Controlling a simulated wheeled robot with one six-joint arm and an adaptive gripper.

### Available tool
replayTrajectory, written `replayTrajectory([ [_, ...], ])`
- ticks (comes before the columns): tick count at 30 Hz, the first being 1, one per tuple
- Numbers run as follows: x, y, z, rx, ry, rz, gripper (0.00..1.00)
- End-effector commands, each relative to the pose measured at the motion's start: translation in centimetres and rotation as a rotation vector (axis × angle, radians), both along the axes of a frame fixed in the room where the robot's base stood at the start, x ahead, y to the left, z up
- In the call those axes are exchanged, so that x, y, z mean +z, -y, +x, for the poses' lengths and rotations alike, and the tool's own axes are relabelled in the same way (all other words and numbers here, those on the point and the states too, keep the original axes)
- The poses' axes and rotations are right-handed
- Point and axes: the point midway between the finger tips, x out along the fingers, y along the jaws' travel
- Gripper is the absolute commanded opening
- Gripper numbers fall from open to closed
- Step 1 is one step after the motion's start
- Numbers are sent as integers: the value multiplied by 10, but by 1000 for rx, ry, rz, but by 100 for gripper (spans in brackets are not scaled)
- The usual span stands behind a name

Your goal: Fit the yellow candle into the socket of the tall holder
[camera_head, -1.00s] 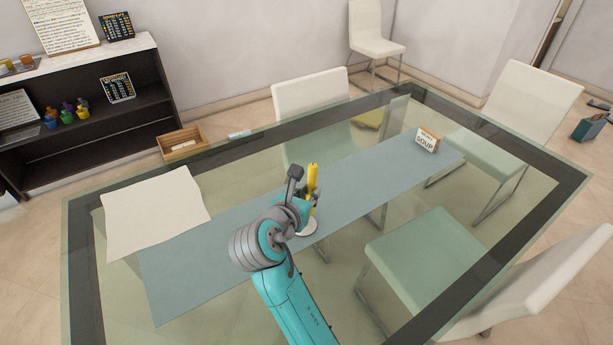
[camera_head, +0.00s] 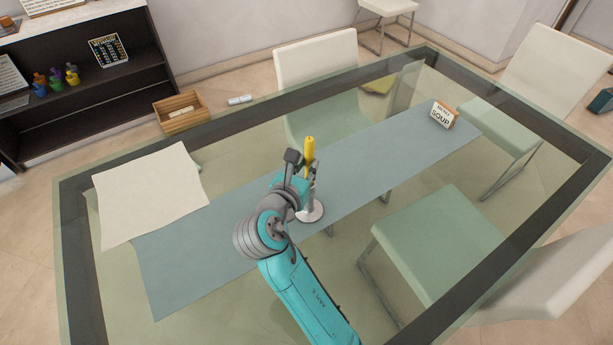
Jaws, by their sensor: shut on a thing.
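The yellow candle (camera_head: 309,155) stands upright above the middle of the table. My gripper (camera_head: 304,177) is shut on its lower part, reaching in from the left and front. The tall holder (camera_head: 312,211) stands on the grey-blue runner, with its round pale base and part of its stem showing just right of my gripper. The candle's lower end lies close over the stem in this view. My gripper hides part of that area, so I cannot tell whether the candle is in the socket or just above it.
The glass table (camera_head: 230,290) has a dark border and a grey-blue runner (camera_head: 190,265). A pale cloth (camera_head: 150,192) lies at the left and a soup box (camera_head: 443,114) at the right. Pale chairs (camera_head: 440,238) surround the table. A dark shelf (camera_head: 120,85) stands back left.

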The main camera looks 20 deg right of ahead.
Motion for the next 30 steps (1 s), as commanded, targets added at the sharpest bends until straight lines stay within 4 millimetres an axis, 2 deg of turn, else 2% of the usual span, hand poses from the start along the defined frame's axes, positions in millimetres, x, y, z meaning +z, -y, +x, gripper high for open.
replayTrajectory([
  [4,-10,0,0,1,-1,-1,0],
  [11,-39,0,0,0,-4,-2,0],
  [25,-45,0,0,0,-1,-1,0],
  [26,-45,0,0,0,-1,-1,23],
  [27,-44,0,0,0,0,0,33],
  [29,-44,0,0,0,0,0,46],
  [30,-44,0,0,0,0,0,46],
])
